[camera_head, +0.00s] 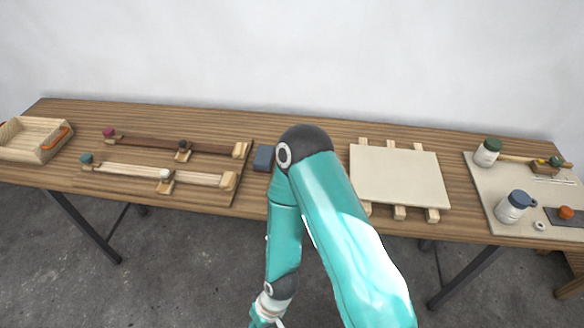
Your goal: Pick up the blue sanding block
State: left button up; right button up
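A dark blue-grey block (264,158), which looks like the blue sanding block, lies on the wooden table (310,123) near its middle. It sits just right of the board with the wooden strips. The elbow of my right arm is directly beside it in the picture and may cover its right edge. That arm's forearm hangs down in front of the table, and its wrist reaches the bottom edge of the picture. My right gripper is below the frame, and my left gripper and arm are out of view.
Left are a wooden tray (30,151) and a board holding a dark strip (208,146) and a pale strip (135,171) with clamps. Right are a pale panel (400,178) on wooden battens and a mat (487,201) with a green-lidded jar (487,153) and a blue-lidded jar (512,207).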

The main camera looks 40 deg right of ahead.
aim_at(264, 158)
jog(key=z, duration=0.05)
jog(key=k, duration=1.05)
jog(key=z, duration=0.6)
jog(key=i, duration=1)
jog(key=u, duration=0.05)
